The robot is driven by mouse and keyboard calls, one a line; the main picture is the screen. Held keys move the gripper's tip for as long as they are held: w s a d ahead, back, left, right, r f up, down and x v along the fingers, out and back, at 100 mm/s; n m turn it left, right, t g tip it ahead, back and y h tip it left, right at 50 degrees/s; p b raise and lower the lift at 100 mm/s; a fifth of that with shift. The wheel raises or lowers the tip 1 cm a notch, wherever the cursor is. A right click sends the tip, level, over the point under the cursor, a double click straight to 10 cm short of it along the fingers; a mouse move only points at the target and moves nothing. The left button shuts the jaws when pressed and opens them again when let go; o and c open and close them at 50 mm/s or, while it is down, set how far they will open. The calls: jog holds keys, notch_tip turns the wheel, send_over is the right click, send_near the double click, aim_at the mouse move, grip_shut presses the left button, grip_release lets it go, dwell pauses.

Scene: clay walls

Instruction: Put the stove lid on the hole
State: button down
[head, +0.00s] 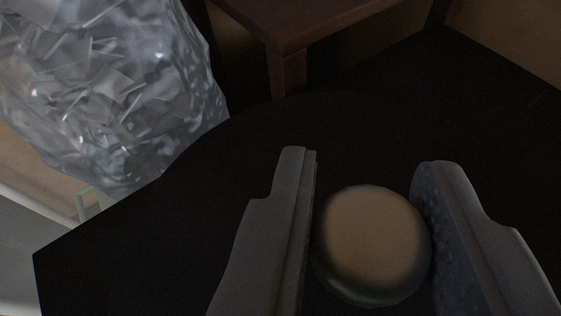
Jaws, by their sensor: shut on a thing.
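My gripper (361,165) is in the lower right of the head view, with its two grey fingers on either side of a round tan knob (372,235). It is shut on this knob, which has a darker, shiny rim. The knob appears to be the handle of the stove lid (230,170), a wide black disc whose curved edge shows at upper left. The lid and the black surface around it are so dark that their border is hard to make out. I cannot see the hole.
A clear, crinkled plastic bag (115,85) with pale scraps stands at upper left, close to the black edge. A dark brown wooden table (300,20) with a leg is at the top middle. A tan wall (515,40) is at upper right.

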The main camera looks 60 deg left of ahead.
aim_at(351, 283)
jog(key=shift+w+d+f+b, duration=0.1)
jog(key=shift+d+f+b, duration=0.05)
jog(key=shift+f+b, duration=0.35)
jog(key=shift+w+d+f+b, duration=0.1)
jog(key=shift+f+b, duration=0.15)
jog(key=shift+f, duration=0.35)
jog(key=shift+f+b, duration=1.5)
jog(key=shift+f, duration=0.7)
jog(key=shift+s+f, duration=0.1)
jog(key=shift+f, duration=0.35)
